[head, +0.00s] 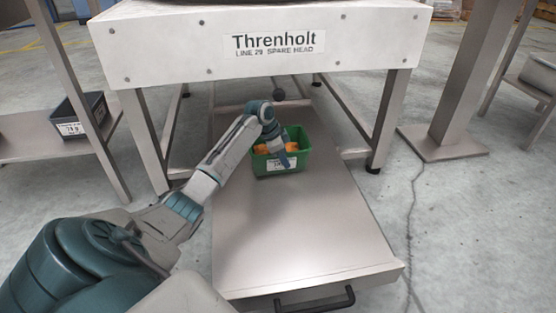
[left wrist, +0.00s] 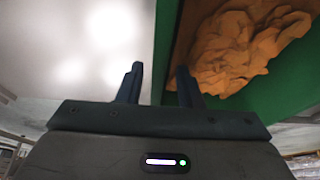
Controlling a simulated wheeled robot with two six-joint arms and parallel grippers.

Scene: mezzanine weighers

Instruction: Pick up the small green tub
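The small green tub (head: 299,161) stands upright on a steel tray, with orange contents and a white label on its front. In the left wrist view the tub's green wall (left wrist: 300,88) and crumpled orange contents (left wrist: 240,50) fill the upper right. My left gripper (head: 284,158) reaches down at the tub, its fingers overlapping it in the head view. In the left wrist view the left gripper (left wrist: 160,78) has its fingers apart, one over bare steel and one over the tub side. Whether either finger touches the tub is unclear. My right gripper is out of view.
The steel tray (head: 290,235) has a black handle (head: 315,301) at its front and is bare in front of the tub. A white machine beam (head: 170,45) labelled Threnholt spans above the back. A dark labelled bin (head: 82,116) sits on a shelf at left.

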